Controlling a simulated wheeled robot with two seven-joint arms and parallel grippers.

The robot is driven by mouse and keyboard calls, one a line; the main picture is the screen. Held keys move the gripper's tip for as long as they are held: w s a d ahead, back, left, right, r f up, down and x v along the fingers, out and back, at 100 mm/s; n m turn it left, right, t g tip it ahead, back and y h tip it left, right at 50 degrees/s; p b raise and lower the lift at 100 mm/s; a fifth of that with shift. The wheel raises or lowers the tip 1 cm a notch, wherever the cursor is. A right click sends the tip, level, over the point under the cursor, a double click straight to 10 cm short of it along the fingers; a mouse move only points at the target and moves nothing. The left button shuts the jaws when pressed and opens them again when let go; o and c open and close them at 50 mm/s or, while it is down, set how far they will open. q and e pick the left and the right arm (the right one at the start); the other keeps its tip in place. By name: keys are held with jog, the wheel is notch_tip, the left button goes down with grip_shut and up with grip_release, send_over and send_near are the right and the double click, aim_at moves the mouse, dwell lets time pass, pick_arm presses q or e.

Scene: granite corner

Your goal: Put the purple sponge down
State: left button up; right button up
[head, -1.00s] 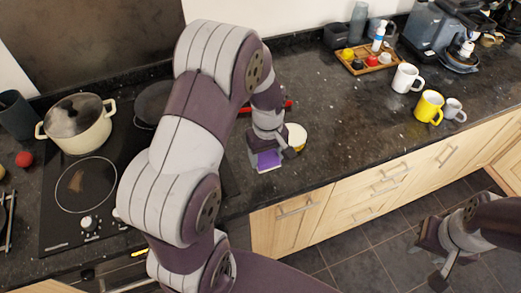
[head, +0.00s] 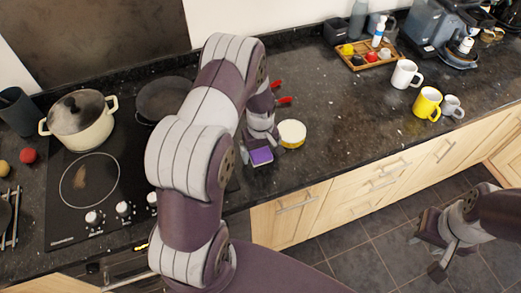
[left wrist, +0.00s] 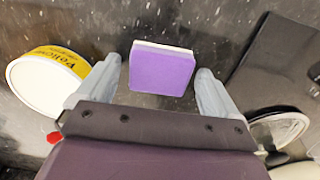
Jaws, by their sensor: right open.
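The purple sponge (head: 261,156), with a pale layer on one side, is on the dark counter near its front edge. In the left wrist view the sponge (left wrist: 162,72) shows just beyond and between my left fingertips, with a narrow gap on each side. My left gripper (head: 262,141) is open and close to the sponge; the left wrist view shows its two fingers (left wrist: 158,78) apart. My right gripper (head: 431,251) is open and empty, out over the floor at the lower right.
A round white-and-yellow tub (head: 292,133) stands just right of the sponge, and it shows in the left wrist view (left wrist: 45,80). Red handles (head: 284,100) lie behind. The hob with a pot (head: 80,125) and a pan (head: 166,98) is left. Counter right of the tub is clear up to the mugs (head: 428,103).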

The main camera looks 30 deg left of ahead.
aim_at(261, 153)
pick_arm(q)
jog(key=shift+w+r, duration=0.1)
jog(key=shift+r, duration=0.15)
notch_tip(261, 153, up, 12)
jog(key=f+b, duration=0.1)
jog(key=b, duration=0.2)
jog(key=s+d+r+m, duration=0.1)
jog(key=s+d+m, duration=0.3)
jog(key=s, duration=0.3)
jog(key=s+d+r+m+t, duration=0.1)
jog(key=s+d+r+m, duration=0.1)
jog(key=s+d+m, duration=0.2)
jog(key=s+m, duration=0.2)
jog(key=shift+s+d+r, duration=0.2)
jog(key=shift+s+r, duration=0.1)
jog(key=shift+s, duration=0.05)
